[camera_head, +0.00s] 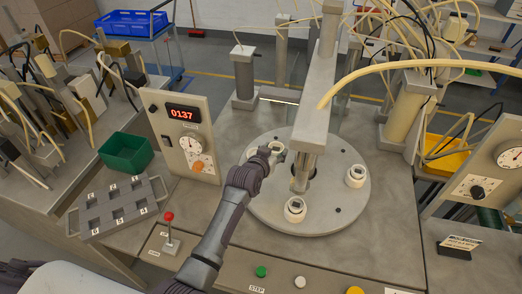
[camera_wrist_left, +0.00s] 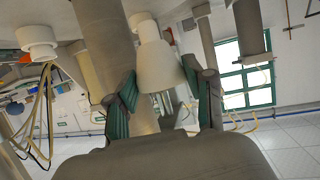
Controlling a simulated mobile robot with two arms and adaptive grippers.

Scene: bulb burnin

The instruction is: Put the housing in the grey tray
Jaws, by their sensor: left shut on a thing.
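The housing (camera_wrist_left: 160,65) is a white, flared piece between the two green-padded fingers of my left gripper (camera_wrist_left: 163,92) in the left wrist view. In the head view my left gripper (camera_head: 269,154) reaches over the left rear side of the round turntable (camera_head: 325,220), shut on this housing (camera_head: 278,147). I cannot tell whether the housing is clear of its seat. The grey tray (camera_head: 130,217) lies at the left, with several square, labelled pockets that look empty. My right gripper is not in view.
Two other white round pieces sit on the turntable, at the front (camera_head: 295,209) and right (camera_head: 355,176). A metal post (camera_head: 309,125) stands over its middle. A panel reading 0137 (camera_head: 183,113), a green bin (camera_head: 126,153) and a red-knobbed lever (camera_head: 169,218) lie near the tray.

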